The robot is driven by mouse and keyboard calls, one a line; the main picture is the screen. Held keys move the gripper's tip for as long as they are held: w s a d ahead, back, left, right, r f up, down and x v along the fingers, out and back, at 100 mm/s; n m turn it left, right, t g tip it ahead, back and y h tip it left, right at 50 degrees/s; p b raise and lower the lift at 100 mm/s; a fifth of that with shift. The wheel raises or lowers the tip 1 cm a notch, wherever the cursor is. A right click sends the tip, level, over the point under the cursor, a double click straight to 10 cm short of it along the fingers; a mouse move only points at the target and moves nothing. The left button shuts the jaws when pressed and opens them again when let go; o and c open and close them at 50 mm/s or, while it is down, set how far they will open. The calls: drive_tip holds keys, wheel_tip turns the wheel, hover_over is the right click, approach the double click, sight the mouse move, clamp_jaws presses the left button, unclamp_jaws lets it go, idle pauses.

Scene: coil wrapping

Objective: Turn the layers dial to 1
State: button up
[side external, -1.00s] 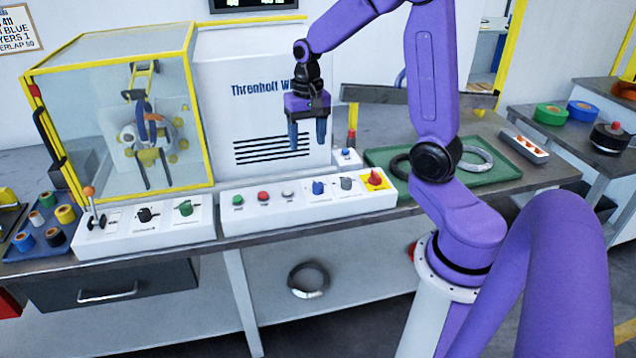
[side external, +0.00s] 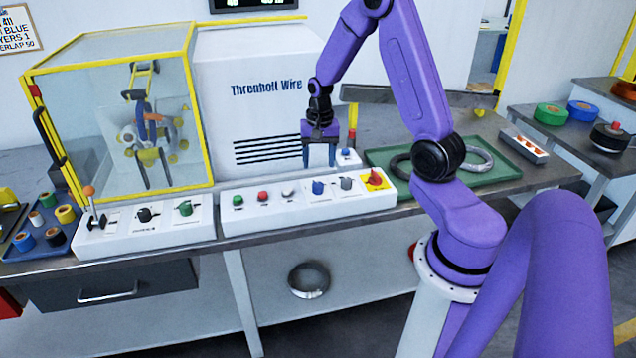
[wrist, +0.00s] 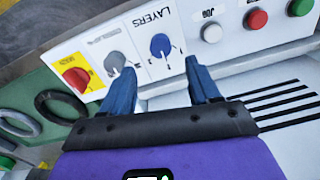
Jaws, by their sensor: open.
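The layers dial is a blue knob (side external: 318,187) on the sloped white control panel (side external: 262,215). In the wrist view the blue layers dial (wrist: 160,45) sits beneath the upside-down word LAYERS, on a white plate. Its number setting is too small to read. My gripper (side external: 320,164) is open and empty, with its fingers pointing down above and behind the dial. In the wrist view the dial shows between and beyond the fingertips of my gripper (wrist: 158,72), apart from them.
A grey dial (side external: 346,184) and a red switch on a yellow plate (side external: 375,178) stand right of the layers dial. White, red and green buttons (side external: 238,201) are to its left. The white machine housing (side external: 265,115) rises behind.

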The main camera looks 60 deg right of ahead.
sight(318, 184)
wheel_tip(318, 184, down, 8)
drive_tip(key=shift+w+f, duration=0.1)
idle(0.4)
drive_tip(key=c, duration=1)
